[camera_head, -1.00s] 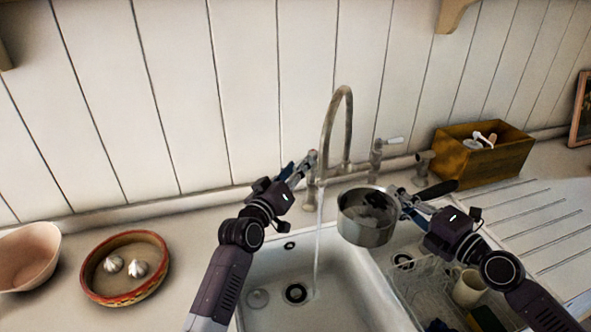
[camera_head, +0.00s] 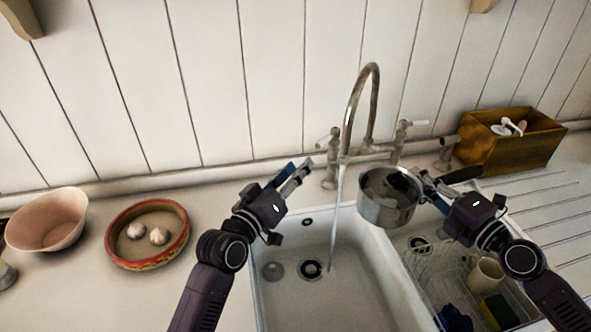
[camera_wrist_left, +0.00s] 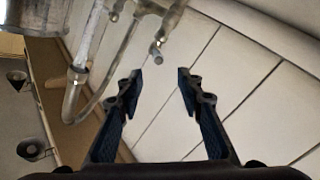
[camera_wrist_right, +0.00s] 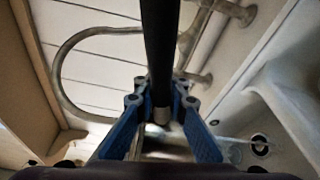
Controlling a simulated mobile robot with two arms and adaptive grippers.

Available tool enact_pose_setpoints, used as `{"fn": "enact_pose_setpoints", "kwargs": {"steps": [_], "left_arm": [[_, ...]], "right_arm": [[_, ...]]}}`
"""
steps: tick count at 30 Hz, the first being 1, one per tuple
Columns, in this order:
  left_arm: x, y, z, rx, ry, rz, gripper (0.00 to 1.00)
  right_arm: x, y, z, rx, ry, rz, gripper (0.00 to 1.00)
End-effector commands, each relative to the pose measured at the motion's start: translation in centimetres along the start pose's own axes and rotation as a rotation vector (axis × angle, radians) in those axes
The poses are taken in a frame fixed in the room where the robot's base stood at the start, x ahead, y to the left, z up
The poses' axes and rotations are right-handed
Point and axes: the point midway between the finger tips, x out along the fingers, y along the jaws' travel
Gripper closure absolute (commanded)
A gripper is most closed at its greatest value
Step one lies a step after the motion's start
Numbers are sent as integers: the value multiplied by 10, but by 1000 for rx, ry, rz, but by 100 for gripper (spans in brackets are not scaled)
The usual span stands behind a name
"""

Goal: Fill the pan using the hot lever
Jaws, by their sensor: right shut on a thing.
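The metal pan (camera_head: 386,207) hangs over the divider of the double sink, just right of the water stream (camera_head: 335,225). My right gripper (camera_head: 426,182) is shut on its dark handle (camera_head: 463,174), which also shows in the right wrist view (camera_wrist_right: 158,50). The tap (camera_head: 350,110) is running, and its stream falls past the pan's left side into the left basin. The left lever (camera_head: 329,138) has a white end, and the right lever (camera_head: 413,123) is white too. My left gripper (camera_head: 300,172) is open and empty, left of and below the left lever; its spread fingers show in the left wrist view (camera_wrist_left: 160,85).
The left basin (camera_head: 290,285) has a drain. A wire rack (camera_head: 430,262) with a mug (camera_head: 486,273) fills the right basin under my right arm. A wooden box (camera_head: 510,150) stands at the back right. A garlic bowl (camera_head: 122,257) and pink bowl (camera_head: 47,240) stand left.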

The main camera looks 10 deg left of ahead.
Motion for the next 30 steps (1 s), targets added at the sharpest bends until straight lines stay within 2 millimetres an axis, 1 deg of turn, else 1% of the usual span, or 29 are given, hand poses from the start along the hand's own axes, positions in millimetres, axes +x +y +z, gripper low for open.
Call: {"fn": "enact_pose_setpoints", "kwargs": {"steps": [6, 7, 11, 15, 16, 20, 23, 25, 29, 30], "left_arm": [[0, 0, 0, 0, 0, 0, 66], [0, 0, 0, 0, 0, 0, 68], [2, -4, 1, -13, -14, -1, 82], [13, -22, 8, -82, -79, -1, 98], [15, -27, 10, -106, -100, -1, 100], [27, -52, 13, -239, -200, 9, 100], [33, -68, 8, -353, -271, 27, 100], [36, -76, -1, -434, -312, 47, 100], [36, -85, -25, -573, -368, 100, 100], [36, -86, -33, -610, -379, 118, 100]], "right_arm": [[0, 2, 1, 1, -2, 4, 100], [0, 2, 1, 1, -2, 4, 100], [0, 2, 1, 0, -2, 4, 100], [0, 2, 1, 0, -2, 4, 100], [0, 2, 1, 0, -2, 4, 100], [0, 2, 1, 0, -2, 4, 100], [0, 2, 1, 0, -2, 4, 100], [0, 2, 1, 1, -2, 4, 100], [0, 2, 1, 1, -2, 4, 100], [0, 2, 1, 1, -2, 4, 100]]}}
